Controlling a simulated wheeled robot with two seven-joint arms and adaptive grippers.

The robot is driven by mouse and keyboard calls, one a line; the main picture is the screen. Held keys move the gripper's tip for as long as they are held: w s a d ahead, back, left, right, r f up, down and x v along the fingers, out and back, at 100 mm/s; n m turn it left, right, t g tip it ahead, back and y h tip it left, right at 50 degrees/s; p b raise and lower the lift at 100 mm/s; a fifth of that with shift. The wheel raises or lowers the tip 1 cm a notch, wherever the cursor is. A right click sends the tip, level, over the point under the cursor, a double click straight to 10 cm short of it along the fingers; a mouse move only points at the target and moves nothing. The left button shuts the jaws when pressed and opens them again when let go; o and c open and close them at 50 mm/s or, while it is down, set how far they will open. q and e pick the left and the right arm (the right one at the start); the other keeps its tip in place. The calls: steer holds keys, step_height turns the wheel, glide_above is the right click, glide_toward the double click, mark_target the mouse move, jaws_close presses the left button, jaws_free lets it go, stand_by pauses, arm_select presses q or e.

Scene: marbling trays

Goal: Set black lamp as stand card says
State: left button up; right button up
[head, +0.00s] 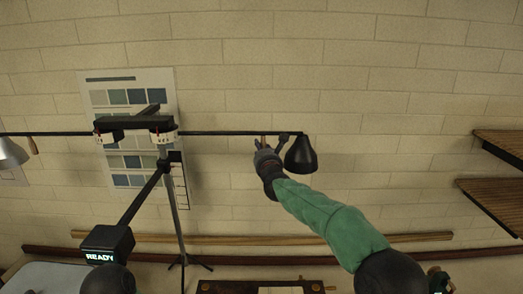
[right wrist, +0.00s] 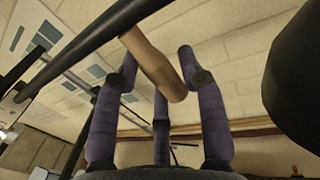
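The black lamp (head: 301,156) hangs at the right end of a long crossbar (head: 230,133) on a stand (head: 177,215). In the head view my right gripper (head: 263,147) is just left of the lamp, at a short wooden handle (head: 263,138) by the bar. In the right wrist view my fingers (right wrist: 158,70) are spread on both sides of the wooden handle (right wrist: 153,62); firm contact cannot be told. The lamp's dark shade (right wrist: 295,75) fills that view's right edge. I cannot make out a readable stand card. My left gripper is not in view.
A silver lamp (head: 10,152) and another wooden handle (head: 34,146) are at the bar's left end. A black box reading READY (head: 107,243) joins the stand's slanted arm. A swatch chart (head: 126,77) hangs behind. Wooden shelves (head: 490,200) jut in at right.

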jaws_close()
steer(key=shift+s, duration=0.1)
steer(key=s+a+h+b, duration=0.1)
steer(key=s+b, duration=0.3)
steer(key=s, duration=0.4)
steer(key=s+a+m+h+b, duration=0.1)
steer(key=s+a+b, duration=0.2)
steer(key=s, duration=0.5)
steer(key=shift+a+b, duration=0.25)
steer(key=shift+b, duration=0.25)
steer(key=shift+s, duration=0.1)
